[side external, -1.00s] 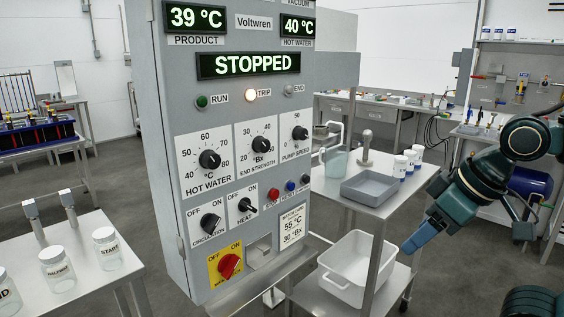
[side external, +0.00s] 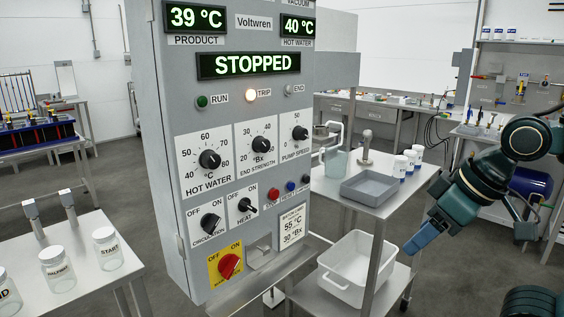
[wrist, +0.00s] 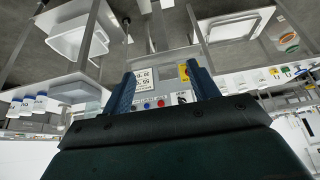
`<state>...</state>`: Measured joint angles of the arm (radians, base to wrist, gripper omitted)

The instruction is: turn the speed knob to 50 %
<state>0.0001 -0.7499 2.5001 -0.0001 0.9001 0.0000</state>
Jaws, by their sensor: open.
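The pump speed knob (side external: 300,133) is a black dial with a white pointer line, at the right of the knob row on the grey control panel (side external: 180,110). Its printed scale runs from 0 to 50 and beyond; its pointer seems to aim up, but it is too small to read exactly. My gripper (side external: 412,250) is in free space to the right of the panel and below the knob, apart from it. In the wrist view my gripper (wrist: 162,88) has its two blue fingers spread with nothing between them. The speed knob cannot be made out there.
Hot water (side external: 210,159) and end strength (side external: 262,144) knobs sit left of the speed knob. Red (side external: 273,194) and blue (side external: 291,186) buttons lie below. A steel cart holds a grey tray (side external: 370,190); a white tub (side external: 352,268) is below. The display (side external: 250,64) reads STOPPED and the trip lamp (side external: 251,95) glows.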

